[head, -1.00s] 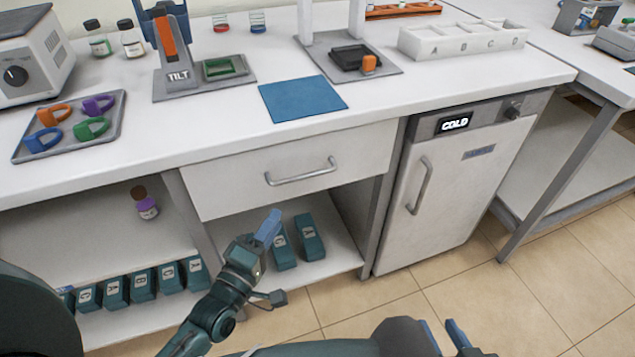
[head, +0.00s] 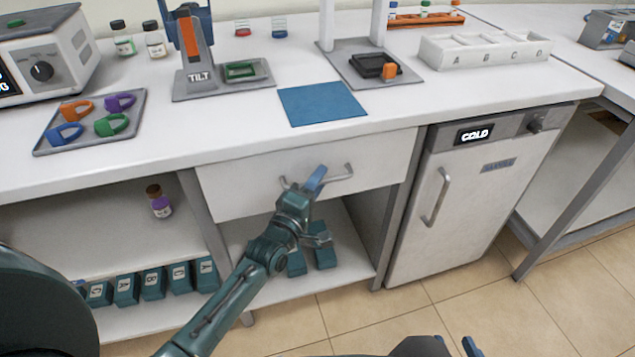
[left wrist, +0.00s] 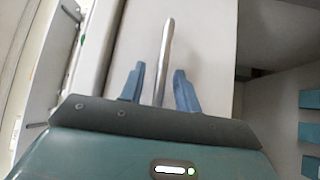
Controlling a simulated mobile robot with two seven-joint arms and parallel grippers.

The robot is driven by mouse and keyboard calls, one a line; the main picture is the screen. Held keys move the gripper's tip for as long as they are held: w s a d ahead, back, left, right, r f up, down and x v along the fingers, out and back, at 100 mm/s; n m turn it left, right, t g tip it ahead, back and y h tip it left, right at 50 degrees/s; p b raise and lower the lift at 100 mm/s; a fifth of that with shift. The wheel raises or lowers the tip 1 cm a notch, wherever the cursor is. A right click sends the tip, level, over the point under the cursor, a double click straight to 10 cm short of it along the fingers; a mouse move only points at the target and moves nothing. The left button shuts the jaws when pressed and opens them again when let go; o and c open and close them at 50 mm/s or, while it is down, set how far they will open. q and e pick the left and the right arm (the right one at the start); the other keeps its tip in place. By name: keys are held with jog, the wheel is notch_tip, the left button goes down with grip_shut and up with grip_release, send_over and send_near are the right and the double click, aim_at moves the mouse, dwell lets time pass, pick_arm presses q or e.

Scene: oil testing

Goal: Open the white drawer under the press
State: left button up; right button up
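The white drawer (head: 240,190) sits shut below the counter, under the press (head: 375,62), with a curved metal handle (head: 341,177) across its front. My left gripper (head: 315,180) is at the handle and hides its middle. In the left wrist view the handle (left wrist: 165,55) runs between the two blue fingers of my left gripper (left wrist: 160,90), which stand apart on either side of it with gaps. My right gripper (head: 470,347) shows only partly at the bottom edge; whether it is open cannot be told.
A white fridge marked COLD (head: 465,200) stands to the right of the drawer. Teal boxes (head: 325,256) stand on the shelf below the drawer, and several more stand on the left shelf. A blue mat (head: 322,104) lies on the counter above. The tiled floor in front is clear.

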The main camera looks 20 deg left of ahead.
pick_arm(q)
grip_shut()
dwell(0.4)
